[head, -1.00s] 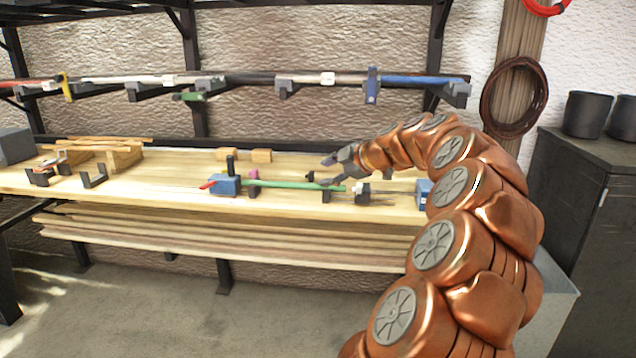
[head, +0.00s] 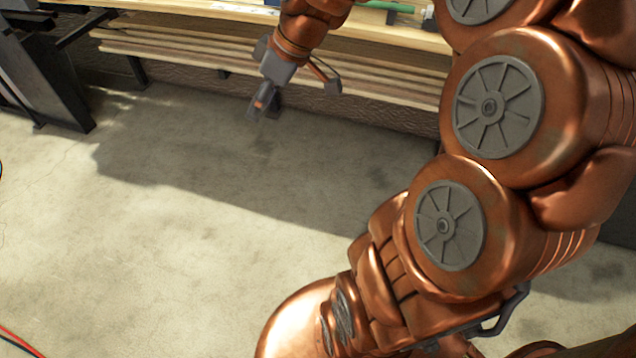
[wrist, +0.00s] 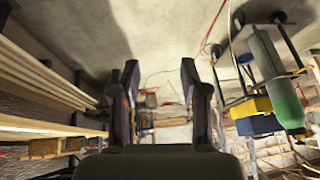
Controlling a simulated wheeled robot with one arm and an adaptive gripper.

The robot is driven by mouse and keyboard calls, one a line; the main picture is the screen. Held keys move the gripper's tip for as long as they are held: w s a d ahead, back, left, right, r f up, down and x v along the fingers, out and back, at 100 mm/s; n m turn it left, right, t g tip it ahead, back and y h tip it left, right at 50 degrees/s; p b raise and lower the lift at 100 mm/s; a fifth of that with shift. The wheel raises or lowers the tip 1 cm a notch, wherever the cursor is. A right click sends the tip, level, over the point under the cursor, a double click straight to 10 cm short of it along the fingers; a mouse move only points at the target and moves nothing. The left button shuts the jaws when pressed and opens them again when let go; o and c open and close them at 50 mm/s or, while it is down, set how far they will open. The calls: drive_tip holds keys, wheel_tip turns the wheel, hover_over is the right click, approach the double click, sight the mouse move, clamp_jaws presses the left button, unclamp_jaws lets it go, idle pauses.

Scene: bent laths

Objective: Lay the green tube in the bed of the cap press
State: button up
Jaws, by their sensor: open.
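A short stretch of the green tube (head: 392,6) shows at the top edge of the head view, lying along the bench; the rest of it is out of frame or hidden by my arm. My gripper (head: 295,97) hangs in front of the bench, over the floor, apart from the tube. Its fingers are spread and nothing is between them. In the wrist view the jaws of my gripper (wrist: 163,98) are wide apart and empty. I cannot make out the cap press in either current view.
The wooden bench (head: 210,12) runs along the top of the head view, with long laths (head: 180,52) stacked under it. Open concrete floor (head: 190,220) lies in front. The wrist view shows a green-and-grey bottle-like object (wrist: 277,82) beside a yellow-and-blue block (wrist: 254,115).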

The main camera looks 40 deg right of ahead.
drive_tip(key=s+a+f+m+g+h, duration=0.1)
drive_tip(key=s+a+f+m+g, duration=0.1)
drive_tip(key=s, duration=0.6)
drive_tip(key=s+a+f+m+g+h, duration=0.1)
drive_tip(key=s+f+m+g, duration=0.1)
drive_tip(key=s, duration=0.6)
drive_tip(key=s+a+f+m+g+h, duration=0.2)
drive_tip(key=s+f+m, duration=0.1)
drive_tip(key=s+f, duration=0.3)
drive_tip(key=shift+s+a, duration=0.3)
drive_tip(key=shift+s, duration=0.85)
drive_tip(key=s+p+v, duration=0.2)
drive_tip(key=p+v, duration=0.7)
drive_tip(key=s+r+p+v, duration=0.1)
drive_tip(key=s+p+v, duration=0.1)
drive_tip(key=p+v, duration=0.8)
drive_tip(key=shift+a+r+t, duration=0.2)
drive_tip(key=shift+r+t, duration=0.05)
drive_tip(key=shift+t, duration=0.05)
